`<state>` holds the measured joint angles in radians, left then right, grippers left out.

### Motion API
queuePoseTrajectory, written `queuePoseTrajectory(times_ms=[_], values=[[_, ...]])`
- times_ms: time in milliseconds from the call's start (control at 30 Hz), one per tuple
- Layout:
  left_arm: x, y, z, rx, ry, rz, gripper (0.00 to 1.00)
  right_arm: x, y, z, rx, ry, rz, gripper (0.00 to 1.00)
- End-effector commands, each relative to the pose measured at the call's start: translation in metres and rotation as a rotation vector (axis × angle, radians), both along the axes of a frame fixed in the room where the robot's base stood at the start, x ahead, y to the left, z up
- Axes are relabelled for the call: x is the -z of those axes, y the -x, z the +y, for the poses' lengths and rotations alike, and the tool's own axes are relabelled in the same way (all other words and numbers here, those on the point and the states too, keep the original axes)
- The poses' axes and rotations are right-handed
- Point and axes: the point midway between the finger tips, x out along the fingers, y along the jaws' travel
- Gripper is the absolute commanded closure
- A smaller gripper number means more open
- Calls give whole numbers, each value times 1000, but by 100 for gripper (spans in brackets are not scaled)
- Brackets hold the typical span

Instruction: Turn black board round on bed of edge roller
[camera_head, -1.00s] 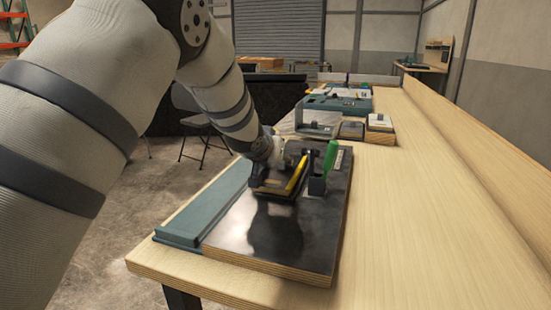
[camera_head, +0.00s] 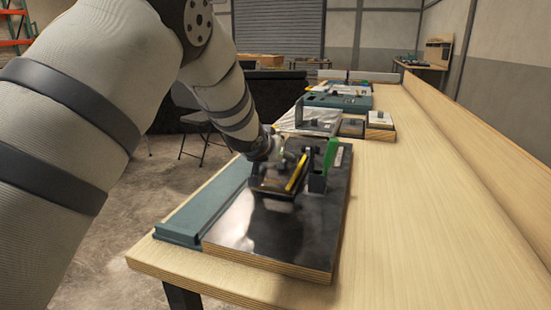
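The black board (camera_head: 280,238) is a glossy black slab with a pale wooden edge, lying flat near the table's front end. A teal-green strip (camera_head: 196,218), perhaps the edge roller bed, runs along its left side. A dark upright clamp with a green handle (camera_head: 331,153) stands on the board's far part. My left arm comes in from the left, and my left gripper (camera_head: 281,184) is low over the board beside the clamp, near a yellow bar (camera_head: 297,172). Its fingers are small and dark, so its opening and any contact are unclear. My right gripper is out of view.
The wooden table (camera_head: 420,220) is clear to the right of the board, up to a raised wooden ledge. Behind the board stand a grey bracket (camera_head: 318,122), a small block with a white top (camera_head: 380,119) and a teal case (camera_head: 340,101). A folding chair (camera_head: 200,125) stands left.

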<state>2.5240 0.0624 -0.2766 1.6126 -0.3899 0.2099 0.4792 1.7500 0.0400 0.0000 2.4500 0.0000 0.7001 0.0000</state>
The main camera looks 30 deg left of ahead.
Motion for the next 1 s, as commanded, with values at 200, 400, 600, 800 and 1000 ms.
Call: queuePoseTrajectory(times_ms=[200,400,600,800,1000], values=[[-10,14,-4,1,-1,1,30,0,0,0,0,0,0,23],[-42,58,-15,-1,0,-2,30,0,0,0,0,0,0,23],[-63,89,-23,0,0,-1,30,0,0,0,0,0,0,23],[-68,97,-24,0,0,1,30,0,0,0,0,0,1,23],[-67,97,-24,0,0,1,30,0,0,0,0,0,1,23]])
